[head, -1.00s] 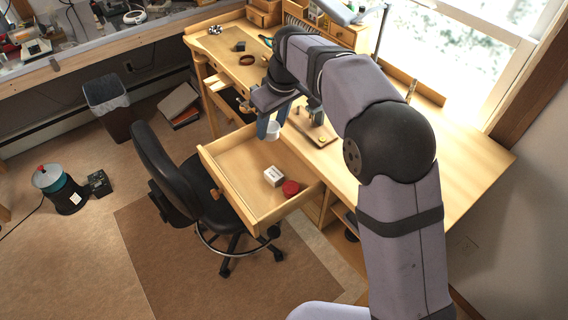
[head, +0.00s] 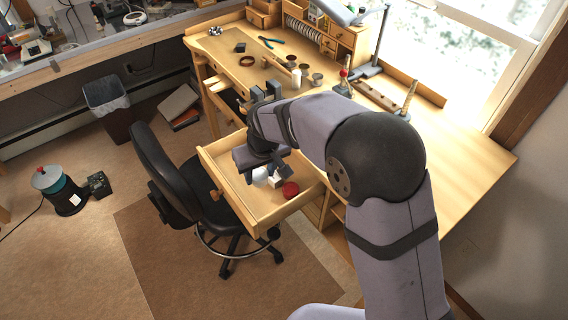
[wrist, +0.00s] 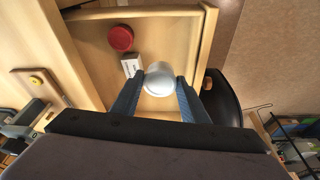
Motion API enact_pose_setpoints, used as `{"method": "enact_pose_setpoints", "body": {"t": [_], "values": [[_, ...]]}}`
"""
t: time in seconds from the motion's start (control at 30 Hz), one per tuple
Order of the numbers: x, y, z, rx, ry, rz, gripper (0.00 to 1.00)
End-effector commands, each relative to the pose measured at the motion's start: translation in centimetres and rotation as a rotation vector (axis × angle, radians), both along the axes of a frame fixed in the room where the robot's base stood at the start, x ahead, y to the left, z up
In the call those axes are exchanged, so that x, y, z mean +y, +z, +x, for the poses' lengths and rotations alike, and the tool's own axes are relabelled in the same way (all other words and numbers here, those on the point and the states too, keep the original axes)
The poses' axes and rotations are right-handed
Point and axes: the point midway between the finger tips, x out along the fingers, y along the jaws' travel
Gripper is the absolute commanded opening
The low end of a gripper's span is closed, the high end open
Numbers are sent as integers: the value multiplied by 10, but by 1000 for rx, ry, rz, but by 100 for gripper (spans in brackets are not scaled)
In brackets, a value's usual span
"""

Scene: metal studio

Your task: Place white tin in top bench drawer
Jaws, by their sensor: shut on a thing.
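The white tin (wrist: 159,79) is between the fingertips of my gripper (wrist: 160,84), which is shut on it, in the wrist view. In the head view the tin (head: 261,176) shows partly beneath my gripper (head: 268,172), over the open drawer. The top bench drawer (head: 222,183) is pulled out from the bench. Inside it are a red round tin (head: 291,189) and a small white box (head: 275,181), partly hidden by my gripper. In the wrist view the box (wrist: 131,65) lies close beside the white tin. I cannot tell whether the white tin touches the drawer floor.
A black office chair (head: 163,170) stands against the drawer's left side. The bench top (head: 440,150) holds pliers (head: 266,42), small jars and a lamp toward the back. The drawer's left part is clear.

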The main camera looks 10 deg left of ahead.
Motion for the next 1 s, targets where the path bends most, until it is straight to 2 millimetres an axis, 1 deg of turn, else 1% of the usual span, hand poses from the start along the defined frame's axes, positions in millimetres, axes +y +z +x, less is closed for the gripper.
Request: {"method": "enact_pose_setpoints", "body": {"t": [0.27,0.37,0.6,0.67,1.0], "values": [[0,-1,0,0,-31,-1,18],[0,-10,0,3,-31,-3,18],[0,-44,0,3,-30,-3,18],[0,-51,-1,3,-30,-2,18],[0,-64,0,1,-29,-1,18]]}}
